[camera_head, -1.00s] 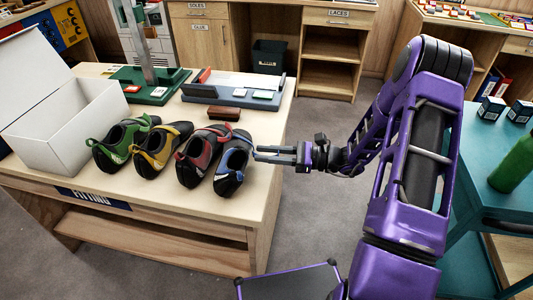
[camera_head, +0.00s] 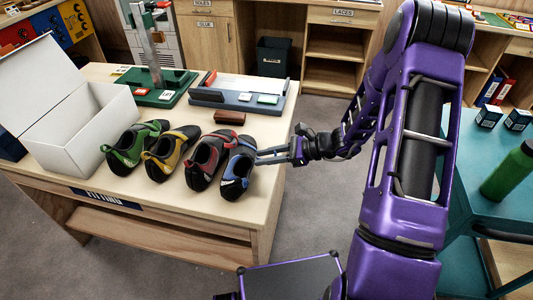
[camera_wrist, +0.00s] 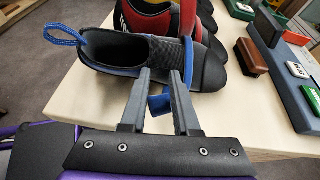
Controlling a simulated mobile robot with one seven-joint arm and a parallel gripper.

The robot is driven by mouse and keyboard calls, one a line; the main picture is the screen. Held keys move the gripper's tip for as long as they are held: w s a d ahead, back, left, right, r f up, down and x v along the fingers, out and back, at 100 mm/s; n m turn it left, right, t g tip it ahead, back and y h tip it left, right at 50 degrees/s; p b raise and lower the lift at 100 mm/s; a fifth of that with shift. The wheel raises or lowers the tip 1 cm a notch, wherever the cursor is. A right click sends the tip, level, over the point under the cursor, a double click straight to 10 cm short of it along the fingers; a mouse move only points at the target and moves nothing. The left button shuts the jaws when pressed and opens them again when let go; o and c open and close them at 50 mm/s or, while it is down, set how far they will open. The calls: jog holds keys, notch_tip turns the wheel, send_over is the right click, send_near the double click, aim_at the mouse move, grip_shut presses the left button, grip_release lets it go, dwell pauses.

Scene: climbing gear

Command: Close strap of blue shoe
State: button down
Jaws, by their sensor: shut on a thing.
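The blue shoe (camera_head: 236,176) is black and blue and stands at the right end of a row of shoes, near the table's right edge. In the wrist view the blue shoe (camera_wrist: 130,55) lies sideways, with a blue heel loop at the left. A blue strap (camera_wrist: 188,52) crosses its top. My gripper (camera_head: 258,158) is at the shoe's right side. In the wrist view my gripper (camera_wrist: 160,80) is shut on the blue strap end (camera_wrist: 160,103), which shows between the fingers. The fingertips hide part of the shoe's near side.
Red (camera_head: 206,164), yellow (camera_head: 167,158) and green (camera_head: 130,150) shoes stand close on the left. An open white box (camera_head: 80,135) is beyond them. A brown block (camera_head: 230,117) and a grey-blue tray (camera_head: 215,98) lie behind. A teal table (camera_head: 470,200) with a green bottle is at right.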

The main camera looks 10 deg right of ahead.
jog(key=c, duration=0.6)
grip_release()
jog(key=v, duration=1.7)
jog(key=shift+d+p, duration=0.25)
jog(key=shift+p, duration=0.05)
